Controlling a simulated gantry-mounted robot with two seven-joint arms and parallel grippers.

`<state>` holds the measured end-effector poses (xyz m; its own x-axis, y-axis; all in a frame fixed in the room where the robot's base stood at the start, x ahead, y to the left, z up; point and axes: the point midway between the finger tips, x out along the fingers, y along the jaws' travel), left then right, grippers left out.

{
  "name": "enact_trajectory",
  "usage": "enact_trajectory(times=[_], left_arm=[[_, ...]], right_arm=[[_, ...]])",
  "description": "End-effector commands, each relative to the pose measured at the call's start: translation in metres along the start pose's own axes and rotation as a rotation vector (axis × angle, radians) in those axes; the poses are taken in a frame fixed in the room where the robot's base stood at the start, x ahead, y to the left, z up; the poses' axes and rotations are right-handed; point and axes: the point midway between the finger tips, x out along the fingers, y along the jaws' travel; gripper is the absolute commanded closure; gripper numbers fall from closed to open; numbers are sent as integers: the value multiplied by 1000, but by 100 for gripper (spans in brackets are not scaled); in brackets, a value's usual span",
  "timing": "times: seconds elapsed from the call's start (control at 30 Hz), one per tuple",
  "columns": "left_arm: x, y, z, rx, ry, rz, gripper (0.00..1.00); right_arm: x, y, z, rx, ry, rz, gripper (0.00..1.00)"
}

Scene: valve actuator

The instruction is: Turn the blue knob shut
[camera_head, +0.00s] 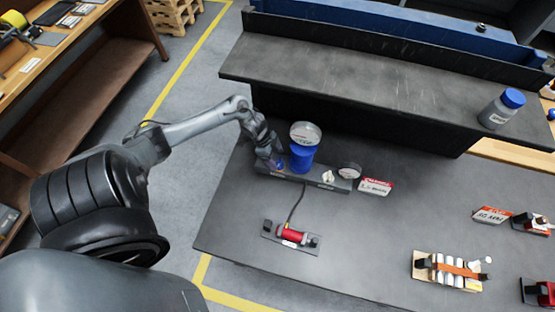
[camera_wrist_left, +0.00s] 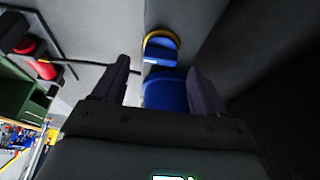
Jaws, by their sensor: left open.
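In the head view, a tall blue valve body (camera_head: 301,157) with a round grey-white top (camera_head: 305,133) stands on a dark base strip (camera_head: 312,178). A smaller blue part, seemingly the blue knob (camera_head: 277,164), shows low at its left, partly hidden by my left gripper (camera_head: 270,158). The left gripper reaches down there from the left. In the left wrist view, its fingers (camera_wrist_left: 158,68) are apart. A blue part (camera_wrist_left: 165,92) shows between them, and a blue piece with a yellow ring (camera_wrist_left: 161,48) lies just beyond. I cannot tell if the fingers touch either. My right gripper is out of view.
On the strip are a white knob (camera_head: 328,177) and a round gauge (camera_head: 349,170), with a red-and-white tag (camera_head: 375,186) beside it. A red cylinder (camera_head: 291,233) on a plate is cabled to the strip. A raised dark shelf (camera_head: 380,85) stands behind. The table's middle front is clear.

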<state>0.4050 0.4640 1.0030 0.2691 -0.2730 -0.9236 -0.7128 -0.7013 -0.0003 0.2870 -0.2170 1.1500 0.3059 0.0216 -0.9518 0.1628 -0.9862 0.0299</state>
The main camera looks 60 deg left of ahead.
Motion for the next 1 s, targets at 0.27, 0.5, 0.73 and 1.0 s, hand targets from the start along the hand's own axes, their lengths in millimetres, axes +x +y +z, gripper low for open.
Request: enact_trajectory(times=[0.27,0.5,0.73,1.0], left_arm=[[-37,0,1,2,-2,-1,28],[-47,0,0,0,-1,0,28],[-47,0,0,0,-1,0,28],[-44,8,7,-8,-10,15,28]], right_arm=[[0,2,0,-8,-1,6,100],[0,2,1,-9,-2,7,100],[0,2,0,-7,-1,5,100],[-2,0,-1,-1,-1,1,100]])
